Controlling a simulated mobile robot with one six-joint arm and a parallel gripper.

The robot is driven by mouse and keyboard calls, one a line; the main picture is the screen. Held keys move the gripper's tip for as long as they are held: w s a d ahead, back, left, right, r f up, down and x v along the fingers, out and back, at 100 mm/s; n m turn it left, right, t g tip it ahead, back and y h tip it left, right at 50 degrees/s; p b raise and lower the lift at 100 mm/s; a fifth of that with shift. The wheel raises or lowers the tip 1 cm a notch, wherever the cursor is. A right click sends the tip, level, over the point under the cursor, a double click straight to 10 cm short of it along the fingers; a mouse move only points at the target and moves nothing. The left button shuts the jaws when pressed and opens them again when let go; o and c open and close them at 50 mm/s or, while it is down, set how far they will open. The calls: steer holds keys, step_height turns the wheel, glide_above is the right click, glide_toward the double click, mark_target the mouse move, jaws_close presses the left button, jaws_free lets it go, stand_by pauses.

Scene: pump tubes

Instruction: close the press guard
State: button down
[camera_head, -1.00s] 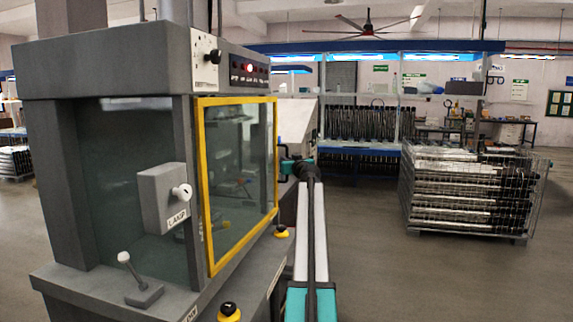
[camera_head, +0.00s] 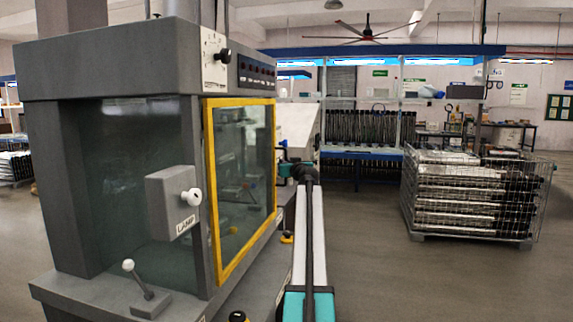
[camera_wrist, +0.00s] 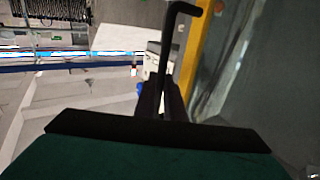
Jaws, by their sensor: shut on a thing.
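The press guard (camera_head: 241,178) is a clear panel in a yellow frame on the front of the grey press (camera_head: 110,50). It sits upright and close against the press opening; I cannot tell whether it is fully shut. My gripper (camera_head: 283,165) is at the guard's right edge, partly hidden by my arm. In the wrist view, my gripper (camera_wrist: 163,98) is shut on the black bent handle (camera_wrist: 180,45), beside the yellow frame (camera_wrist: 199,50). The lower part of the handle is hidden between the fingers.
A lamp box (camera_head: 172,200) with a white knob juts from the press, above a small lever (camera_head: 140,280). A control panel (camera_head: 257,72) is above the guard. A wire crate of tubes (camera_head: 470,195) stands at right, with open floor (camera_head: 390,270) before it.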

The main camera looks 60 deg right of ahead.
steer(key=c, duration=1.8)
jaws_free()
steer(key=shift+w+a, duration=0.2)
steer(key=shift+w, duration=0.35)
steer(key=shift+c, duration=0.2)
steer(key=shift+s+a+f, duration=0.15)
steer(key=shift+s+f, duration=0.05)
steer(key=shift+s, duration=0.1)
steer(key=v, duration=1.3)
steer(key=shift+s+r+b, duration=0.2)
steer(key=shift+s+b, duration=0.15)
